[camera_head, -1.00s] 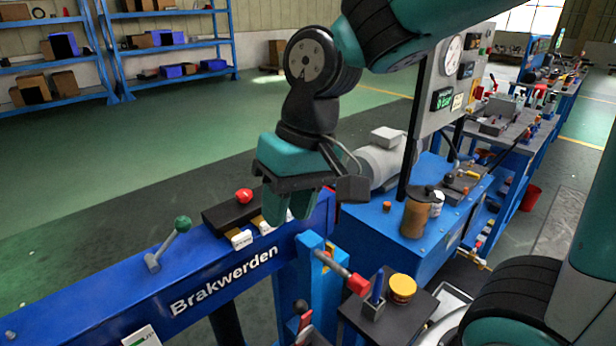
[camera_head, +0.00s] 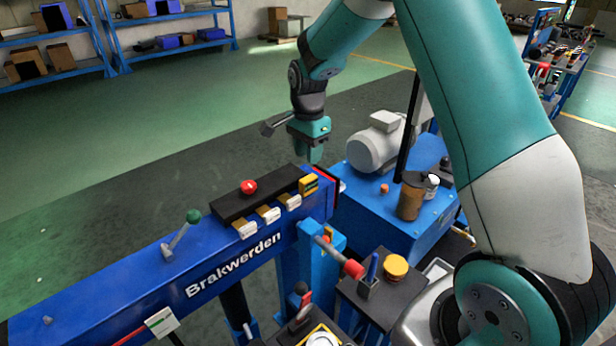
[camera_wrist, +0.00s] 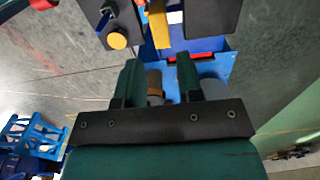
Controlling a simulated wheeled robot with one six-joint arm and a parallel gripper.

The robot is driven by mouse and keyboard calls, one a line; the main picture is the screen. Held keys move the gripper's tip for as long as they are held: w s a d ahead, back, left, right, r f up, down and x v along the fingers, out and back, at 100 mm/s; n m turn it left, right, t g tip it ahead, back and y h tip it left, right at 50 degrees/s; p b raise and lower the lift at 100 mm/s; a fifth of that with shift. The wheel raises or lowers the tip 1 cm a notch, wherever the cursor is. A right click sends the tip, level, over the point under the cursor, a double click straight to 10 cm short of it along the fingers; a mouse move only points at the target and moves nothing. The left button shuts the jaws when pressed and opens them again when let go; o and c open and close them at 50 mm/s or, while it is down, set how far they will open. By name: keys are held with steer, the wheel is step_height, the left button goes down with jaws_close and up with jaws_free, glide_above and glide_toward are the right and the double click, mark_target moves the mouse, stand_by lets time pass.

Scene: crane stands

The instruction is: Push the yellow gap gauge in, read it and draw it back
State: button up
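The yellow gap gauge, as I take it, is a small yellow block (camera_head: 308,185) at the right end of the black block on the blue beam. A yellow piece that seems to be it shows at the top of the wrist view (camera_wrist: 160,28). My gripper (camera_head: 315,157) is above and beyond the beam's right end in the head view, pointing down and apart from the gauge. In the wrist view its two fingers (camera_wrist: 158,78) are apart with nothing held. A brownish cylinder shows between them, apparently beyond. How far the gauge is pushed in, and any reading, cannot be told.
The black block (camera_head: 230,209) carries a red knob (camera_head: 249,187), with white-tagged pieces along its front. A green-knobbed lever (camera_head: 180,235) stands to the left. A grey motor (camera_head: 376,147) and brown jar (camera_head: 410,196) stand right. A yellow cap (camera_head: 396,267) is nearer. Floor behind is open.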

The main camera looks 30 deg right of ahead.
mark_target(308, 178)
step_height(308, 178, down, 9)
steer(key=shift+r+p, duration=0.15)
steer(key=shift+p, duration=0.55)
jaws_close()
